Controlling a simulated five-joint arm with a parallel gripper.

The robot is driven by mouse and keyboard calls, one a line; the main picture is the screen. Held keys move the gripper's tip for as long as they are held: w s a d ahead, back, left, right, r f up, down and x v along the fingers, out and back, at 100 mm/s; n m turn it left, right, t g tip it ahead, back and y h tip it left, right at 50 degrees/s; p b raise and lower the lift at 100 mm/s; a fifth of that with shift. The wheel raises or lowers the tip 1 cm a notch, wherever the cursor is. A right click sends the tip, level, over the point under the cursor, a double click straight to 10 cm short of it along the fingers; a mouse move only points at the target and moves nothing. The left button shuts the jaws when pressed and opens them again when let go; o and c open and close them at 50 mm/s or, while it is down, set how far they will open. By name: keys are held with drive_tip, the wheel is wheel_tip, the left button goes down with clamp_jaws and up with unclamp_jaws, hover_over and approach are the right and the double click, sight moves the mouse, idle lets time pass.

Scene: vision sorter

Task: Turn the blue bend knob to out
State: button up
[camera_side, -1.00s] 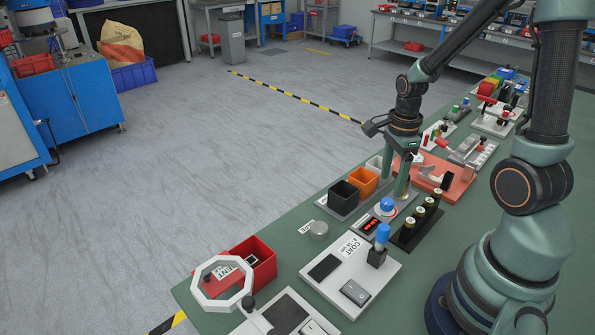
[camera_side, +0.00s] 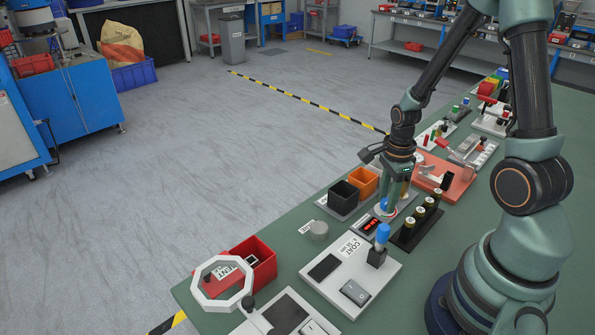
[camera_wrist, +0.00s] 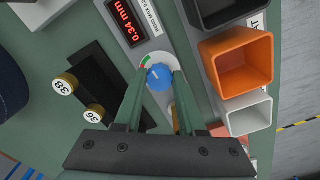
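The blue bend knob (camera_wrist: 159,78) sits on a light grey panel (camera_wrist: 152,40) beside a dial ring with a red and a green part. In the side view the blue knob (camera_side: 383,208) is partly hidden by my fingers. My gripper (camera_wrist: 160,76) points down at it, with one finger on each side of the knob. The fingers look apart, and whether they touch the knob is hard to tell. A red-lit display (camera_wrist: 123,22) on the panel reads 0.34 mm. No "out" marking is readable.
Black (camera_side: 344,194), orange (camera_side: 364,182) and white (camera_wrist: 250,116) bins stand close beside the panel. A dark rack of gold-capped pieces (camera_side: 406,234) stands on the other side. A blue-topped post (camera_side: 382,236) rises from the white COAT panel (camera_side: 352,280) nearer the camera.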

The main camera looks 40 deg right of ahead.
clamp_jaws()
